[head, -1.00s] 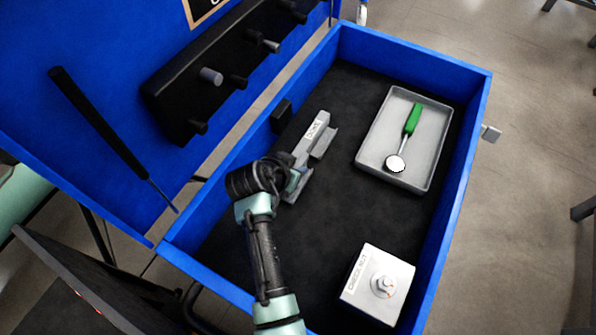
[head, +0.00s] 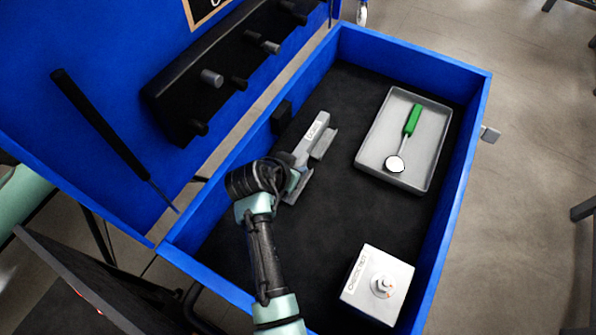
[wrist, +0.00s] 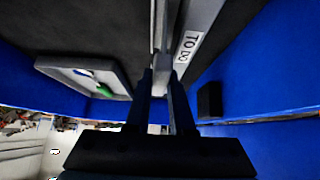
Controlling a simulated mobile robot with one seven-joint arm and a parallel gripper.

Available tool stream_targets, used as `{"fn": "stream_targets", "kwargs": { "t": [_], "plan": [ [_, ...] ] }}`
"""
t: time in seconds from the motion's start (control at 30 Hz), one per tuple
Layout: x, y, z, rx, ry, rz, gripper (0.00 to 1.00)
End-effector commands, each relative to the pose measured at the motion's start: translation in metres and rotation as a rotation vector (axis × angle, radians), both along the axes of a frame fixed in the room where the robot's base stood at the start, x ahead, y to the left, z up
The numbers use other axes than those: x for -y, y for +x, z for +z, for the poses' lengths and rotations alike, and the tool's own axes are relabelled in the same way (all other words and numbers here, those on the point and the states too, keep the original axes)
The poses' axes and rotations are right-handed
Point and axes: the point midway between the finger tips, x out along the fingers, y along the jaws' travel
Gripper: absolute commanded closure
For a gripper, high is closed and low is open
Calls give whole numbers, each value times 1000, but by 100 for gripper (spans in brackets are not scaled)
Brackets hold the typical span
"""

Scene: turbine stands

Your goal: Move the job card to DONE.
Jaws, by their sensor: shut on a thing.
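A light grey rack (head: 309,143) lies lengthwise in the blue case, with a white label at its far end too small to read surely in the head view. In the wrist view the rack (wrist: 204,20) carries a label (wrist: 188,47) reading TO DO. My gripper (head: 294,184) is low at the near end of the rack. In the wrist view my gripper's fingers (wrist: 160,85) are close together on a thin pale upright strip (wrist: 160,45), which seems to be the job card. Its face is hidden, and I cannot tell whether it touches the rack.
A grey tray (head: 436,147) with a green-handled mirror (head: 411,125) lies to the right. A white block (head: 362,262) with a bolt stands at the near right. Blue case walls (head: 463,165) surround the dark floor, and a black peg rack (head: 185,95) hangs on the lid. The middle floor is clear.

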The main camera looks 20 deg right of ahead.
Motion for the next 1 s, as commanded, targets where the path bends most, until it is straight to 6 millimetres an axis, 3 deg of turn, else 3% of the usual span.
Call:
{"fn": "stream_targets", "kwargs": {
  "t": [1.0],
  "plan": [
    [0,0,26,0,0,0,100]
  ]
}}
